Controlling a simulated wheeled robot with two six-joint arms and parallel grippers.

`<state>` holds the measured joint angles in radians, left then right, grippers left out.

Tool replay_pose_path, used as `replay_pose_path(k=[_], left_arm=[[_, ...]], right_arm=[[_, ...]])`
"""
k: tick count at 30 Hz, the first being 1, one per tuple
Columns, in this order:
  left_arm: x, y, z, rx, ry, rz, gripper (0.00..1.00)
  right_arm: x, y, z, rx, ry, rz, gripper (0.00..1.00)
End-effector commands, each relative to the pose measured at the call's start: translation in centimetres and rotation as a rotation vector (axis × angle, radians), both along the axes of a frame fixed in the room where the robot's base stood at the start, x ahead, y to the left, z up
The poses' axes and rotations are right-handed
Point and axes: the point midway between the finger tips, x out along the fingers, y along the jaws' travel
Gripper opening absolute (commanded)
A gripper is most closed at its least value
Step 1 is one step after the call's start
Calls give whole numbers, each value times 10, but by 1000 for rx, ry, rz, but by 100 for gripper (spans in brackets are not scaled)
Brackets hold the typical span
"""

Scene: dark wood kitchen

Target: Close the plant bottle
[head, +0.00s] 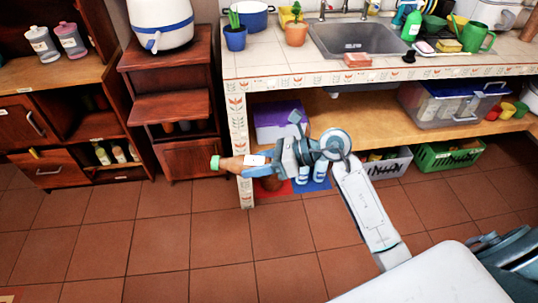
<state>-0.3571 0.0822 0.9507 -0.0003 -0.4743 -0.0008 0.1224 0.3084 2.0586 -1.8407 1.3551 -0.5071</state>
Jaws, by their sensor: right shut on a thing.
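My right gripper (273,160) is shut on a small tan bottle (232,165) with a white patch near the jaws. The bottle is held nearly horizontal in the air in front of the lower shelf, and its green end (215,162) points left. I cannot tell whether that green end is a cap or how firmly it sits. The jaws hide the other end of the bottle. My left gripper is not in view.
A tiled counter with a sink (358,38) stands behind, holding plant pots and a green watering can (478,38). Bins and a green basket (448,155) are below. A wooden cabinet (185,160) is at left. The tiled floor (170,240) in front is clear.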

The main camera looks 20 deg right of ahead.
Motion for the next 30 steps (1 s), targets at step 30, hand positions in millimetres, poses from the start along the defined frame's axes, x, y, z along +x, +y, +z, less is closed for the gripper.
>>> replay_pose_path(k=[30], left_arm=[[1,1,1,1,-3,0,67]], right_arm=[[16,102,-16,0,-1,477,0]])
